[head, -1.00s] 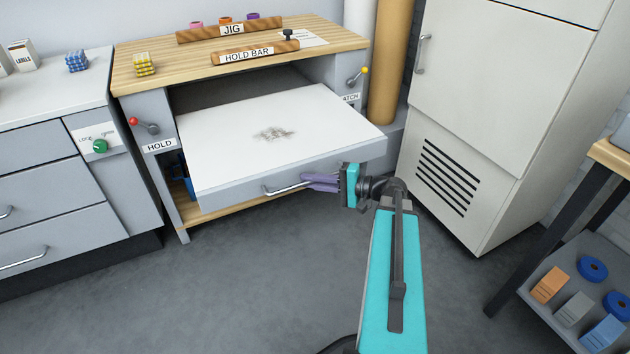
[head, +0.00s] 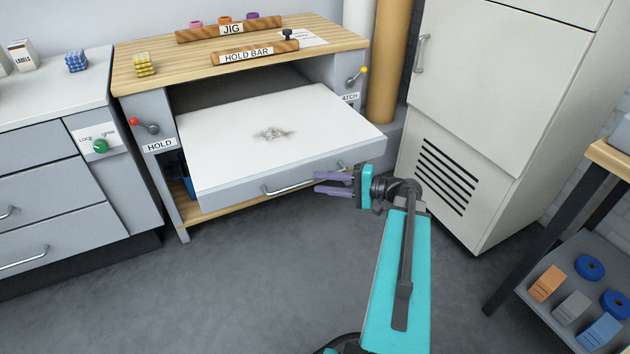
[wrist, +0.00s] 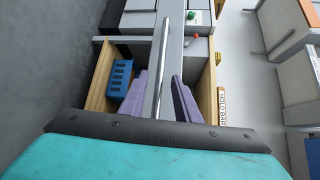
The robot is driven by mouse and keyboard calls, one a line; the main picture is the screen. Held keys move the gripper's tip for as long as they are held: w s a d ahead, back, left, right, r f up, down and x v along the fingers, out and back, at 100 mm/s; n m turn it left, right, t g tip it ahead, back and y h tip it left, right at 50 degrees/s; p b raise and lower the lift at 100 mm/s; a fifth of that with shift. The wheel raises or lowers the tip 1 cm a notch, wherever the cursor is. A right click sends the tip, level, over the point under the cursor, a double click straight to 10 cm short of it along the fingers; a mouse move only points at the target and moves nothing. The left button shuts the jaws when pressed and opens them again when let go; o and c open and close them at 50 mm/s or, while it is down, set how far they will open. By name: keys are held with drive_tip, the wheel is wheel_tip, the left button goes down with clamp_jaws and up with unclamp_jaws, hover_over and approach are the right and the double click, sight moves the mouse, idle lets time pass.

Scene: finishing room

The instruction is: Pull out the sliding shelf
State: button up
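The sliding shelf (head: 330,125), a white board with a grey front, stands well out of the bench and has a dark smudge on top. Its silver bar handle (head: 285,187) runs along the front. My gripper (head: 317,182), with purple fingers, is open and empty in front of the handle's right part. In the wrist view, the handle (wrist: 164,50) appears between the two parted fingers, with no finger closed on it. The exact gap between fingertips and handle is hard to tell.
On the bench are a HOLD lever with a red knob (head: 134,122), a yellow-knobbed lever (head: 363,72) by a partly hidden label, and a HOLD BAR block (head: 254,53). A cabinet (head: 500,110) stands at right. The floor in front is clear.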

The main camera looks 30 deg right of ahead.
drive_tip(key=p+v, duration=0.1)
drive_tip(key=v, duration=0.8)
drive_tip(key=shift+s+p, duration=0.25)
drive_tip(key=shift+p, duration=0.05)
drive_tip(key=shift+w+r, duration=0.1)
